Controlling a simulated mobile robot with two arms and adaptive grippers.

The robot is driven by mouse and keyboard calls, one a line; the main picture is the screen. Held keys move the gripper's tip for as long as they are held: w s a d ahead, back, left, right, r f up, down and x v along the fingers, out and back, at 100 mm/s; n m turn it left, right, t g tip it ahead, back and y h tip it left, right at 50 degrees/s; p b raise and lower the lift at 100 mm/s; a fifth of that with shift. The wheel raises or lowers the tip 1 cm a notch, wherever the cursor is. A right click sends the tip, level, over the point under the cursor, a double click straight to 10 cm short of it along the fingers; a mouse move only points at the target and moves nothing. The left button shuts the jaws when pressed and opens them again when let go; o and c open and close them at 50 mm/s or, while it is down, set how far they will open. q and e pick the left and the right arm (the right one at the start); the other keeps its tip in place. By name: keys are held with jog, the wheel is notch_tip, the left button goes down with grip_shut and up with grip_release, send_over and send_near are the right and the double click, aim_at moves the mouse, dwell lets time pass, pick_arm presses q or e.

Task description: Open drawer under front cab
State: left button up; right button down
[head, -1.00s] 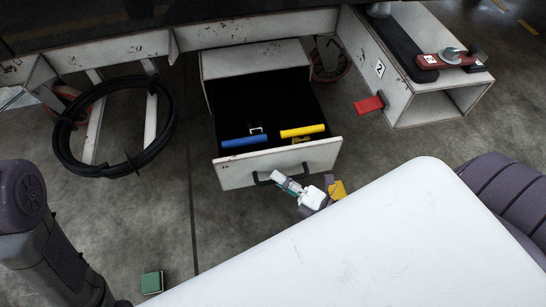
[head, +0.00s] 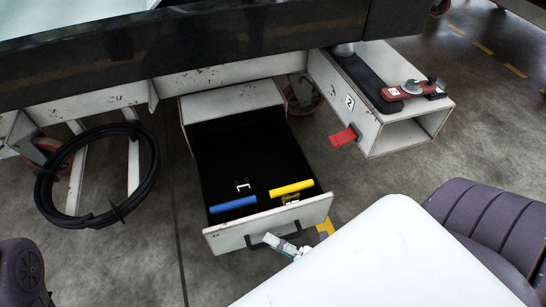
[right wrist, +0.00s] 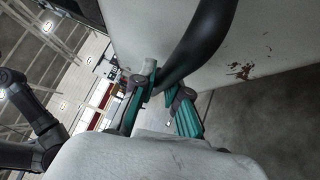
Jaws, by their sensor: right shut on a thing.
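The drawer under the front cab stands pulled out, its white scuffed front panel (head: 225,237) facing me in the head view. Inside its black interior (head: 235,160) lie a blue cylinder (head: 233,204), a yellow cylinder (head: 291,188) and small items. The drawer's dark handle (head: 249,242) is partly hidden by my right gripper (head: 272,241). In the right wrist view the thick black handle (right wrist: 205,40) passes between the green-edged fingers of my right gripper (right wrist: 168,92), which is shut on it. My left gripper is out of view.
A white open box (head: 400,125) with a red tab (head: 343,137) and a red clamp (head: 412,91) stands right of the drawer. A black hose coil (head: 97,218) hangs at left. The floor before the drawer is clear.

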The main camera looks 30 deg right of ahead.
jog(key=c, duration=1.2)
grip_release()
jog(key=shift+s, duration=0.1)
jog(key=v, duration=1.2)
